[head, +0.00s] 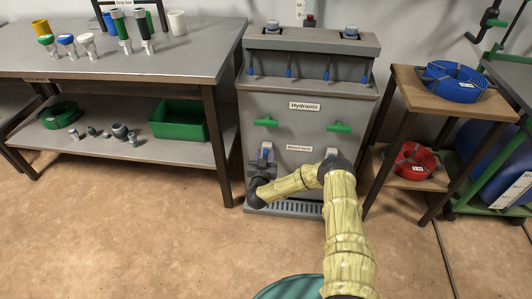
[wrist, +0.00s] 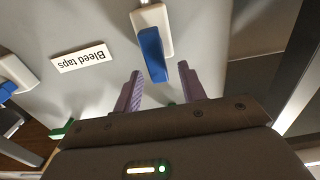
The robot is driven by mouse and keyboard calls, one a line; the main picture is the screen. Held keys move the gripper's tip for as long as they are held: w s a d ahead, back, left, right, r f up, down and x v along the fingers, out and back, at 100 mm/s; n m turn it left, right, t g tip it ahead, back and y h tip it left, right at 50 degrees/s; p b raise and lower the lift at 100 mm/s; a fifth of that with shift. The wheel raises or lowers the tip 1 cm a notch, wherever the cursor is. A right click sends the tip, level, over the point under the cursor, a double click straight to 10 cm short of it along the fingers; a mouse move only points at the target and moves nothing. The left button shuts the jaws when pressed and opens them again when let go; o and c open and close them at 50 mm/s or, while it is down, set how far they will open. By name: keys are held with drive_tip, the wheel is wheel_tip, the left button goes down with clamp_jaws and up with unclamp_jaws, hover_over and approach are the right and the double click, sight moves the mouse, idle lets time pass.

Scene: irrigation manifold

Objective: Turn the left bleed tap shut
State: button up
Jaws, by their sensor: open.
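The left bleed tap has a white body and a blue lever (wrist: 152,55), and shows upside down in the wrist view beside the "Bleed taps" label (wrist: 80,57). The lever's end lies between the two purple fingertips of my gripper (wrist: 158,82), with no clear contact on either side. My gripper is open. In the head view my gripper (head: 261,172) is at the lower left of the grey cabinet front, and the left tap (head: 265,153) shows only partly behind it. The right bleed tap (head: 332,152) is mostly hidden by my arm; its blue lever (wrist: 8,90) shows at the wrist view's left edge.
The grey cabinet (head: 305,85) has two green hydrant handles (head: 266,122) above the taps. A workbench (head: 120,50) stands on the left. A wooden stand (head: 425,85) with blue and red hose coils is close on the right.

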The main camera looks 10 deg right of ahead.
sight(265, 155)
drive_tip(key=shift+b+x, duration=0.4)
drive_tip(key=shift+x, duration=1.35)
drive_tip(key=shift+c, duration=0.4)
clamp_jaws()
